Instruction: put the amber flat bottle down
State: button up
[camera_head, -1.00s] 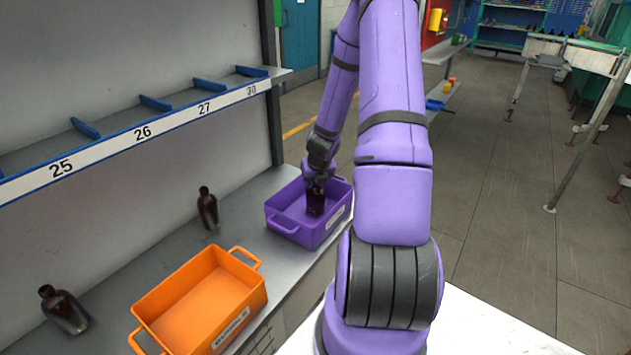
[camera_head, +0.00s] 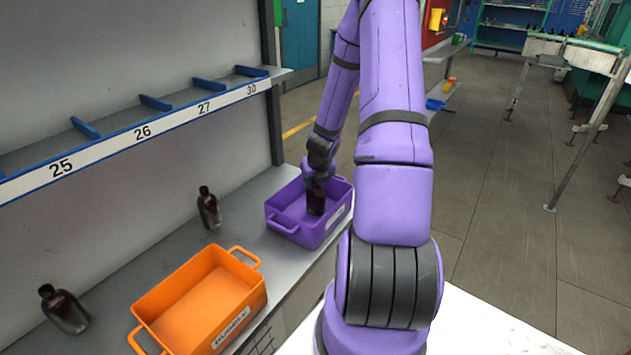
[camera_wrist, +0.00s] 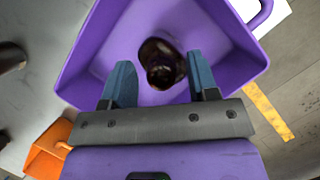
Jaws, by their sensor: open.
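The amber flat bottle (camera_head: 316,202) stands inside the purple crate (camera_head: 290,231), on the crate's floor. In the wrist view the dark bottle (camera_wrist: 161,62) shows from above, its neck towards me, just beyond and between the fingertips. My gripper (camera_wrist: 162,80) is open, with one blue finger on each side and space around the bottle. In the head view my gripper (camera_head: 318,182) is over the crate, at the bottle's top. The purple crate's floor (camera_wrist: 110,45) and walls surround the bottle in the wrist view.
An orange crate (camera_head: 247,297) stands nearer on the grey counter. Two other dark bottles stand by the back wall, one at the middle (camera_head: 209,210) and one at the left (camera_head: 65,310). A numbered shelf (camera_head: 140,134) overhangs the counter.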

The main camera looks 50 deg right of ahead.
jog(key=v, duration=1.1)
jog(key=a+r+n+t+y, duration=0.2)
jog(key=a+r+n, duration=1.6)
jog(key=a+n, duration=0.25)
jog(key=s+a+r+n, duration=0.4)
jog(key=s+n, duration=0.4)
jog(key=n, duration=0.3)
jog(key=s+a+r+n, duration=0.5)
jog(key=s+a+n, duration=0.2)
jog(key=n, duration=0.4)
jog(key=shift+s+g+y, duration=0.3)
jog(key=shift+s, duration=0.05)
jog(key=shift+r, duration=0.1)
